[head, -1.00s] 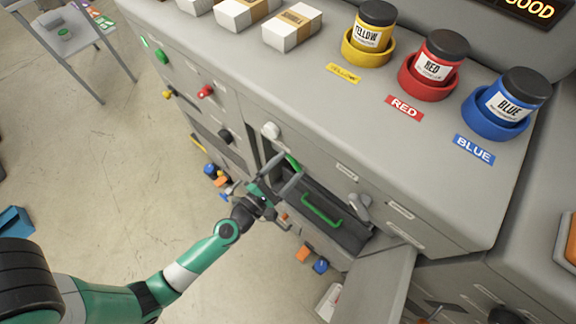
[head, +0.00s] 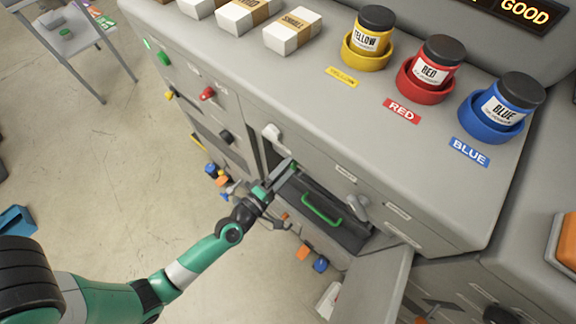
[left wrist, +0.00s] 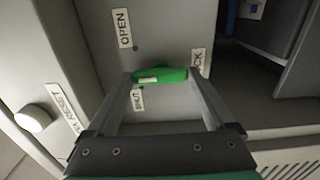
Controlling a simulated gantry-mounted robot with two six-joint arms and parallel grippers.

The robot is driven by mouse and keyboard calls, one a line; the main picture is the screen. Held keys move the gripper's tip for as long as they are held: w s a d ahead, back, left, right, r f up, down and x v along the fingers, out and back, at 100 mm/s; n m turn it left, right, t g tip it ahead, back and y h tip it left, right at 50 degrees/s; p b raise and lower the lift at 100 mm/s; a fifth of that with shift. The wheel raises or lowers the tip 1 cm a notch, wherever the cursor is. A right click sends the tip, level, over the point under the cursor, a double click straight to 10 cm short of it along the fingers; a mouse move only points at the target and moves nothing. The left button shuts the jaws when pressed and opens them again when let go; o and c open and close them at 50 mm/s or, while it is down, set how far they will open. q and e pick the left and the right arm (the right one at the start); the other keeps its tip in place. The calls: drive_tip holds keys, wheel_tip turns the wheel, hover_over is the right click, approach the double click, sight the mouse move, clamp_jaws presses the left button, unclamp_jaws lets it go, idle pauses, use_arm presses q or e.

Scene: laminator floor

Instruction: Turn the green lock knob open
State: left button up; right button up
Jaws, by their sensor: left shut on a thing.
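The green lock knob (left wrist: 160,75) is on a grey panel inside the machine's open front. In the left wrist view it lies almost level across the picture, with a pale mark near its left end. An OPEN label (left wrist: 123,28) is above it, a SHUT label (left wrist: 138,100) below, and a partly hidden label (left wrist: 198,62) to its right. My left gripper (left wrist: 160,77) is shut on the knob, with one finger at each end. In the head view my left gripper (head: 284,168) reaches into the opening and mostly hides the knob. My right gripper is not in view.
A drawer-like dark tray with a green handle (head: 322,209) is right of my left gripper. An open grey door (head: 375,288) hangs below it. A white knob (head: 272,133) is above the opening. Yellow, red and blue jars stand on the top.

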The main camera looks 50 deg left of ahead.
use_arm(q)
drive_tip(key=m+p, duration=0.1)
drive_tip(key=m, duration=0.3)
drive_tip(key=shift+m, duration=0.3)
drive_tip(key=shift+m+p, duration=0.7)
drive_tip(key=shift+m, duration=1.7)
drive_tip(key=shift+f, duration=0.1)
drive_tip(key=o, duration=1.1)
drive_tip(key=s, duration=0.3)
drive_tip(key=s+d+p, duration=0.1)
drive_tip(key=s, duration=0.3)
drive_tip(key=s+d+p, duration=0.1)
drive_tip(key=s, duration=0.3)
drive_tip(key=shift+s, duration=0.15)
